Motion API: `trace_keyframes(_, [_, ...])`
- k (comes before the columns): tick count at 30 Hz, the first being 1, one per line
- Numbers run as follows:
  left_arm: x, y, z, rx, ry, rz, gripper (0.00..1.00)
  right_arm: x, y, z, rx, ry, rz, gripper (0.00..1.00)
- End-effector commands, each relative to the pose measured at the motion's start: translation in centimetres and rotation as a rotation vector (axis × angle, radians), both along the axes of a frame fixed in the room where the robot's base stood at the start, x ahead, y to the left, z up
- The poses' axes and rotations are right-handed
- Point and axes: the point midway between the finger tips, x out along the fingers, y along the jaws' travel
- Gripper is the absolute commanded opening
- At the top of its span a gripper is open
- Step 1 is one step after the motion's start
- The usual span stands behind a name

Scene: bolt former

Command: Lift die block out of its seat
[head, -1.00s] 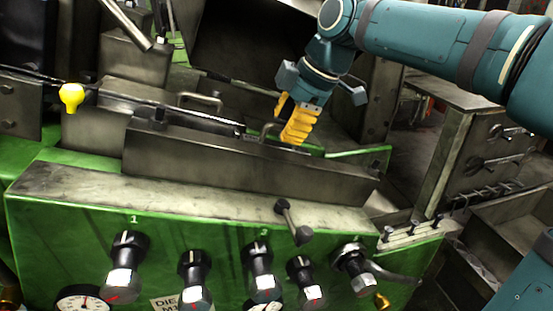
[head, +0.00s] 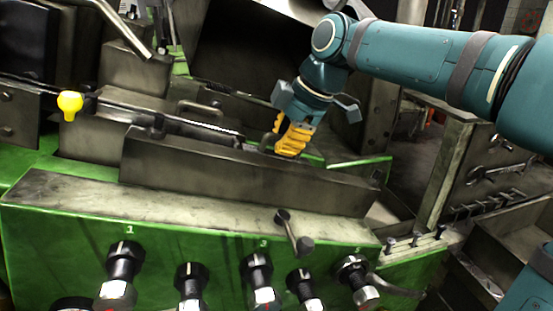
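A steel block with a small bar handle (head: 266,140) sits low in the machine, behind a long steel front bar (head: 240,170). I take it to be the die block, and its lower part is hidden behind that bar. My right gripper (head: 287,138), with yellow fingers, points down at the right end of this handle. The fingers overlap the handle in the picture, but whether they grip it is unclear. A second steel block with a similar handle (head: 202,108) lies further left. My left gripper is not in view.
The green machine front (head: 75,240) carries several black knobs and a lever (head: 295,232). A yellow ball knob (head: 70,103) stands at the left. Dark steel walls rise close behind the gripper. A tool panel (head: 490,165) stands at the right.

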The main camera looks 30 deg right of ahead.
Motion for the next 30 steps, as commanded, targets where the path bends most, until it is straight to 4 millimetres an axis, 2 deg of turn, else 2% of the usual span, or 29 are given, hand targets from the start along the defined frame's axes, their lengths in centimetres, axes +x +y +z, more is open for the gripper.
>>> trace_keyframes(14, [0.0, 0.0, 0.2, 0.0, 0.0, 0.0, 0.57, 0.0, 0.0, 0.7, 0.003, -0.013, -0.001, 0.0])
trace_keyframes(30, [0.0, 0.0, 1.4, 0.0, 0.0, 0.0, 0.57, -0.1, -0.6, 2.1, 0.003, -0.012, -0.001, 0.0])
